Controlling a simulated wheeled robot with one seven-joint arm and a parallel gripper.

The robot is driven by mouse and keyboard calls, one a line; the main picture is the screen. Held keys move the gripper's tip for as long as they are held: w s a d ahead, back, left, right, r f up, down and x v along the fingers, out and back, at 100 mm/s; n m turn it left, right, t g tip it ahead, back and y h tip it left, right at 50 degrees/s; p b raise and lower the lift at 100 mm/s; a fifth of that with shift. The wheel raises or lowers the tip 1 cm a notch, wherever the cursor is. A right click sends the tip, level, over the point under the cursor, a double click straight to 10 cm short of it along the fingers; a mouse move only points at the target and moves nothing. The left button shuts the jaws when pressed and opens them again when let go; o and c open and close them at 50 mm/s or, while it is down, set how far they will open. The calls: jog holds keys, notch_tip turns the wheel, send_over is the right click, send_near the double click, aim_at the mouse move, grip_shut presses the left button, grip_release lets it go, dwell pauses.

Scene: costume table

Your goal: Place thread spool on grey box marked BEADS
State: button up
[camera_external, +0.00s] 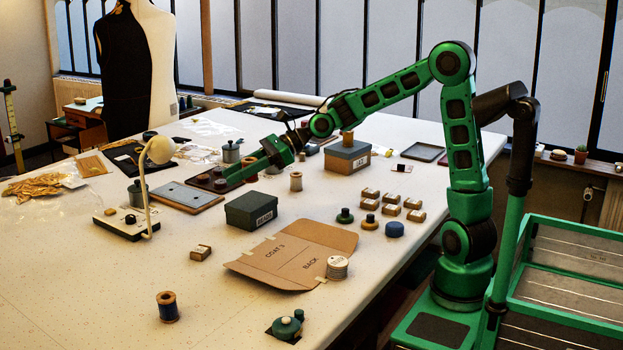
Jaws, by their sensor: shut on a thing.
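The dark grey box with a pale label (252,209) sits mid-table, closed; its small label appears to read BEADS. My gripper (226,179) is beyond the box and to its left, low over a dark brown board. It is shut on a small brown thing (221,184) at its fingertips, too small to identify surely as a thread spool. A beige spool (296,181) stands upright right of the gripper. A dark blue spool (168,306) stands at the front left. A white spool (338,268) stands on the cardboard pattern's edge.
A lamp (150,190) rises left of the labelled box. A cardboard pattern (290,252) lies in front of it. Several small blocks and round pieces lie to the right. The front left table is mostly clear.

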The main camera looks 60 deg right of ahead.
send_over(239, 202)
jog(key=f, duration=0.6)
jog(key=shift+s+a+f, duration=0.15)
jog(key=shift+a+f, duration=0.1)
jog(key=shift+f, duration=2.1)
jog(key=o, duration=1)
jog(key=shift+f, duration=0.1)
jog(key=shift+o, duration=0.2)
jog(key=shift+d, duration=0.1)
